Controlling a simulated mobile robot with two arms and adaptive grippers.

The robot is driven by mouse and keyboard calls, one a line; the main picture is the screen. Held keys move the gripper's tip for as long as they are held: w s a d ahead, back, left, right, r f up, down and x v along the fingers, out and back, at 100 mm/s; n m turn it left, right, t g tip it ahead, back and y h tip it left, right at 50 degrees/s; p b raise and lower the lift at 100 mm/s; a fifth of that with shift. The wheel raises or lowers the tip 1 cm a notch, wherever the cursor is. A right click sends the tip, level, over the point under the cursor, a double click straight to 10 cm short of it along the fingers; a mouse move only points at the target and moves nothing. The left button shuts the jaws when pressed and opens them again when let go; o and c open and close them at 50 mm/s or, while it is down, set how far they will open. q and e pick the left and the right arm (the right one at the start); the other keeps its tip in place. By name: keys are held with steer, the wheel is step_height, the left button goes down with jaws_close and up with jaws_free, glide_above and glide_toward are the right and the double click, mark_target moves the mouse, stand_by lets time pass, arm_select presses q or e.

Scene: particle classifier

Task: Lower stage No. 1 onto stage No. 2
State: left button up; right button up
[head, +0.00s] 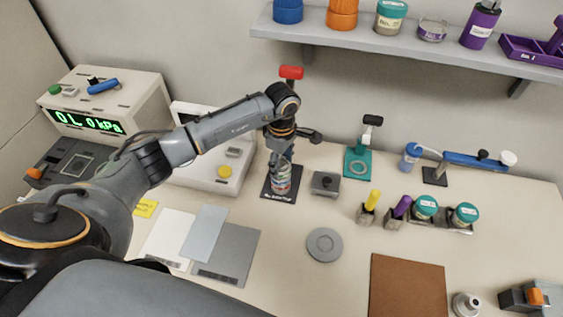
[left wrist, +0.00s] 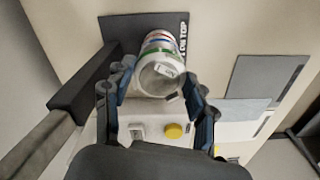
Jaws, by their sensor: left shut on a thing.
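My left gripper (head: 279,160) is shut on a clear round stage with a small white label, which shows best in the left wrist view (left wrist: 152,80). I take this to be stage No. 1; the label is too small to read. Beneath it is a stack of clear stages with coloured bands (head: 281,183), also in the left wrist view (left wrist: 158,40). It stands upright on a dark mat (head: 268,194). The held stage looks in line with the stack; I cannot tell whether they touch. Stage No. 2 cannot be told apart by number. My right gripper is not in view.
A post with a red top (head: 291,73) stands close behind the stack. A small grey block (head: 325,183) sits to its right. A white device with a yellow button (head: 224,171) is at its left. A grey disc (head: 324,245) lies in front, with bare table around it.

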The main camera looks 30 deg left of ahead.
arm_select(q)
steer(key=shift+f+b, duration=0.4)
steer(key=o, duration=1.3)
steer(key=shift+o, duration=0.2)
step_height(320, 180, up, 12)
